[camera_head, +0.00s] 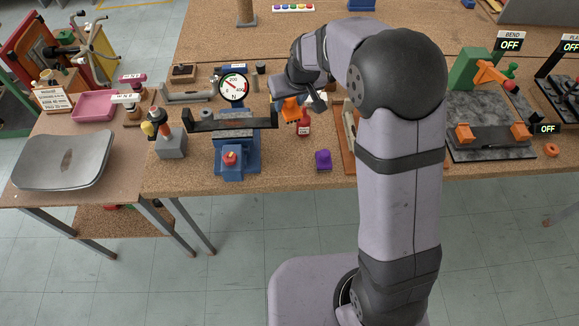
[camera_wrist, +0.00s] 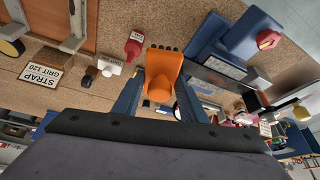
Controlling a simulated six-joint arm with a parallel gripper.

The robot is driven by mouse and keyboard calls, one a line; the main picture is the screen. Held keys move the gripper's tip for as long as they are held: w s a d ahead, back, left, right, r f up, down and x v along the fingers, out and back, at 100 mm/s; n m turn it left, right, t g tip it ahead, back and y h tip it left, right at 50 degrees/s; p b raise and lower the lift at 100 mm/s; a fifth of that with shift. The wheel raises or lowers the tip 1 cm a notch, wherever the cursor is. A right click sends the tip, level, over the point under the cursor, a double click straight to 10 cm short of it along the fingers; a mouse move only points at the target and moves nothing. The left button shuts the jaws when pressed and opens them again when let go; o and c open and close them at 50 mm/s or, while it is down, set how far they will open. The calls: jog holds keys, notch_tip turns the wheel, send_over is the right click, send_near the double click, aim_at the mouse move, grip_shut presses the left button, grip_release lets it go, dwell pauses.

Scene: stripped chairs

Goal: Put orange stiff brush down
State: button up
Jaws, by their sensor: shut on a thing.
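The orange stiff brush (camera_wrist: 161,73) is held between the fingers of my gripper (camera_wrist: 155,100), with its dark bristle row showing at the far end in the wrist view. In the head view the brush (camera_head: 290,109) hangs below my gripper (camera_head: 297,103), over the bench beside a red bottle. My gripper is shut on it. I cannot tell from these views whether the brush touches the bench top (camera_head: 285,150).
The red bottle (camera_head: 304,125) stands close to the brush. A blue test stand with a dial (camera_head: 233,88) is at left, and a purple block (camera_head: 323,159) lies near the front edge. A sign reading STRAP GRIT 120 (camera_wrist: 40,74) shows in the wrist view.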

jog(key=s+d+f+m+h+b, duration=0.1)
jog(key=s+d+f+m, duration=0.15)
jog(key=s+d, duration=0.35)
jog(key=s+d+f+m+b, duration=0.1)
jog(key=s+d+f+b, duration=0.15)
jog(key=s+d, duration=0.25)
jog(key=w+a+f+n+g+y+b, duration=0.2)
jog(key=a+n, duration=0.3)
jog(key=n, duration=0.4)
jog(key=w+a+f+n+g+y+b, duration=0.2)
jog(key=w+a+n+b, duration=0.2)
jog(key=n, duration=0.5)
jog(key=shift+w+a+f+g+b, duration=0.25)
jog(key=shift+a+f+g+b, duration=0.05)
jog(key=shift+a, duration=0.8)
jog(key=shift+s+f+p, duration=0.1)
jog(key=shift+f+p, duration=1.55)
jog(key=shift+f, duration=3.35)
jog(key=shift+f, duration=0.15)
jog(key=o, duration=0.8)
jog(key=shift+c, duration=0.2)
jog(key=o, duration=0.4)
